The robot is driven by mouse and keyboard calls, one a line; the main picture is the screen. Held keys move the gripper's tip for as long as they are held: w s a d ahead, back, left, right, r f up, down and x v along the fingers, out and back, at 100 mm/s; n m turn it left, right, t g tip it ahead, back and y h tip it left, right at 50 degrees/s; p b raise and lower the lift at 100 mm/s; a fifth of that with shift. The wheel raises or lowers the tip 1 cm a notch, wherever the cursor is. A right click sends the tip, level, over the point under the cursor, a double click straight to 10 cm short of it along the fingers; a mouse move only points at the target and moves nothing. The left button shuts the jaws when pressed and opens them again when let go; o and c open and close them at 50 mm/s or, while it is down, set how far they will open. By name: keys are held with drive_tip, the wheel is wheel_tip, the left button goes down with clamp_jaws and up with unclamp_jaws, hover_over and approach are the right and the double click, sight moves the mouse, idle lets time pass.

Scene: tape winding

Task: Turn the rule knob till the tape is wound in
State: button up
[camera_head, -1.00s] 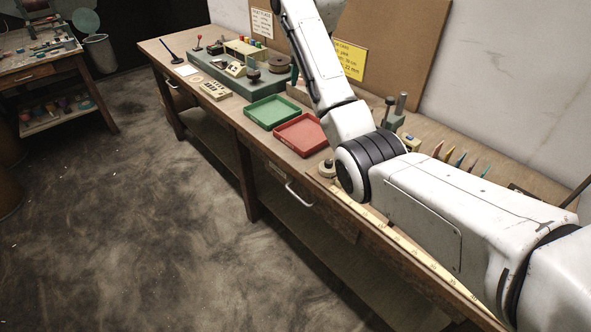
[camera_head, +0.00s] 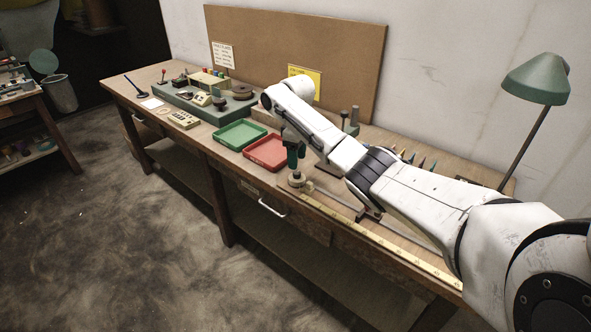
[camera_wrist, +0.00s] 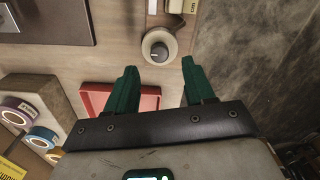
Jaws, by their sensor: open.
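The rule knob (camera_wrist: 159,47) is a small round grey-topped knob on a cream round body, seen from above in the wrist view. In the head view its cream body (camera_head: 297,181) sits at the bench's front edge. The yellow rule tape (camera_head: 375,240) lies stretched along the front edge to the right of it. My gripper (camera_wrist: 159,68) is open, with green fingers spread and nothing between them. The knob shows just beyond the fingertips, roughly centred between them. In the head view my gripper (camera_head: 294,160) points down over the knob; whether it touches is unclear.
A red tray (camera_head: 284,163) and a green tray (camera_head: 222,143) lie left of the knob. Pens stand behind my arm, and a green lamp (camera_head: 538,80) stands at right. Tape rolls (camera_wrist: 40,137) show at the wrist view's left. Open floor lies in front.

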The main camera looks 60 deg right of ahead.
sight(297, 173)
drive_tip(key=shift+f, duration=2.7)
drive_tip(key=shift+c, duration=0.3)
clamp_jaws()
drive_tip(key=shift+r+m, duration=0.1)
drive_tip(key=shift+m, duration=0.3)
